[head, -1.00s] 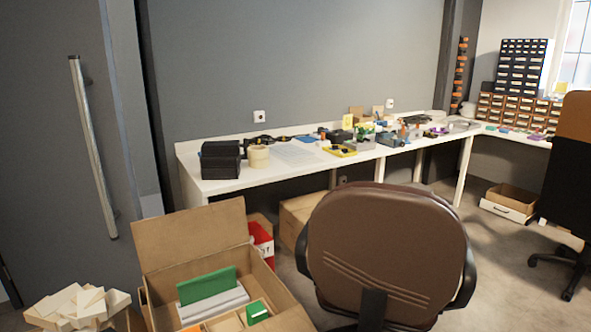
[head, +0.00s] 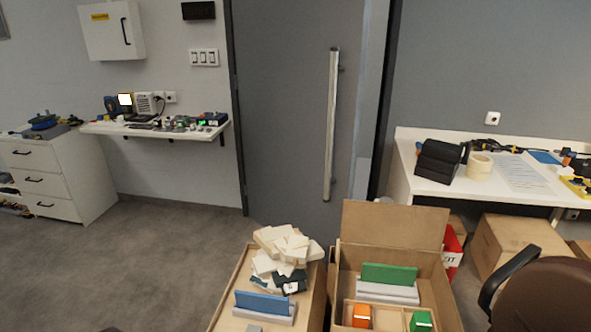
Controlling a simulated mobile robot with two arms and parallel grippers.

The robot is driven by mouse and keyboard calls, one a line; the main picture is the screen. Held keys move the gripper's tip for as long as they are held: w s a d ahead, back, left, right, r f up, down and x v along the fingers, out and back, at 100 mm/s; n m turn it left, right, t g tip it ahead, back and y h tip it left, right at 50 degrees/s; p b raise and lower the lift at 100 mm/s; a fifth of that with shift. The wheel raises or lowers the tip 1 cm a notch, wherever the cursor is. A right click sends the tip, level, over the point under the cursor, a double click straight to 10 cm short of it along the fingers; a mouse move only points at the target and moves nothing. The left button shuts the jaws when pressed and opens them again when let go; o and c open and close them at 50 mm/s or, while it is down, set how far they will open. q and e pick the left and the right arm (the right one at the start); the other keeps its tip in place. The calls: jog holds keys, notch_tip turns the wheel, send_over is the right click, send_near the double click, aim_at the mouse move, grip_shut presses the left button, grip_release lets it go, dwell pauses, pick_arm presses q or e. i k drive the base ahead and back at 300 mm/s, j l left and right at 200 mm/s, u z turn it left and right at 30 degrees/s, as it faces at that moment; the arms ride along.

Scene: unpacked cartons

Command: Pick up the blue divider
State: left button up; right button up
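The blue divider (head: 262,303) stands upright in a light grey slotted base (head: 264,316) at the bottom centre of the head view. The base rests on a light wooden surface or box (head: 228,306), left of the open carton. Neither of my grippers shows in the view.
The open carton (head: 396,213) beside it holds a green divider (head: 389,273) in a grey base, plus an orange and a green block. Pale blocks (head: 287,245) are piled behind the blue divider. A brown chair (head: 548,300) stands at the right; the floor at left is clear.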

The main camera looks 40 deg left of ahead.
aim_at(275, 305)
jog(key=u, duration=1.6)
